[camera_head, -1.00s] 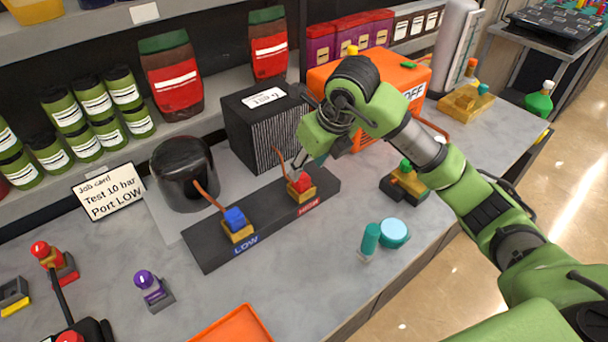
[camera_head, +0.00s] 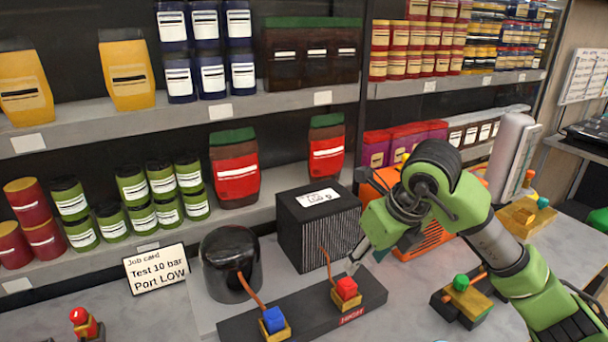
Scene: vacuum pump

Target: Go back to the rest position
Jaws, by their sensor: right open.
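My right arm comes in from the right. Its open gripper (camera_head: 353,266) points down just above and behind the red block (camera_head: 346,288) at the HIGH end of the dark port bar (camera_head: 300,309). I cannot tell whether the fingertips touch the block. The blue block (camera_head: 273,320) sits on its brass base at the other end of the bar. A brown hose runs up from each block. The black pump dome (camera_head: 231,262) and the black finned box (camera_head: 318,228) stand behind the bar. My left gripper is out of view.
The job card (camera_head: 156,269) reads Test 10 bar, Port LOW. The orange housing (camera_head: 425,238) stands behind my right arm. A brass fitting with a green knob (camera_head: 461,283) is on the bench beside the arm. Loaded shelves line the back wall.

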